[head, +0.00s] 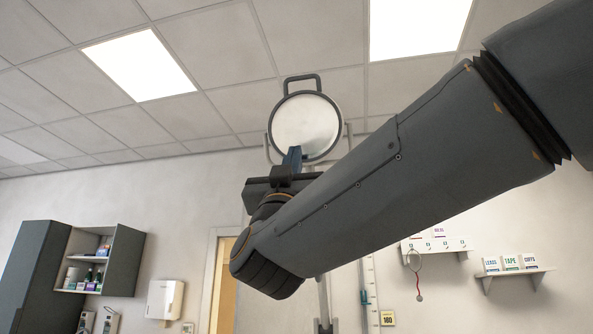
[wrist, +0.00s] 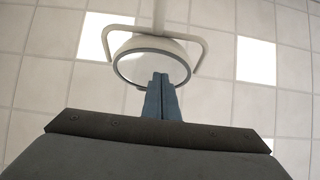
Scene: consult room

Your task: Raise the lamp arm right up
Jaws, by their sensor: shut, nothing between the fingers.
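The lamp has a round pale face with a dark rim (head: 306,127) and a dark loop handle (head: 302,84) on top. A pale bracket (head: 348,140) runs around its sides. In the wrist view the lamp head (wrist: 140,66) hangs in its curved yoke (wrist: 98,22), and a pale lamp arm (wrist: 159,14) runs up out of the picture. My gripper (head: 293,152) points up at the lamp's lower edge. Its blue fingers (wrist: 160,78) are shut with nothing between them. They overlap the lower rim in view; I cannot tell whether they touch it. My arm hides what lies below the lamp.
A dark cabinet with an open shelf (head: 97,262) and a white dispenser (head: 164,299) are on the left wall. Wall shelves (head: 513,271) with labelled boxes are at the right. A pale pole (head: 324,302) shows below my arm. The space beside the lamp looks clear.

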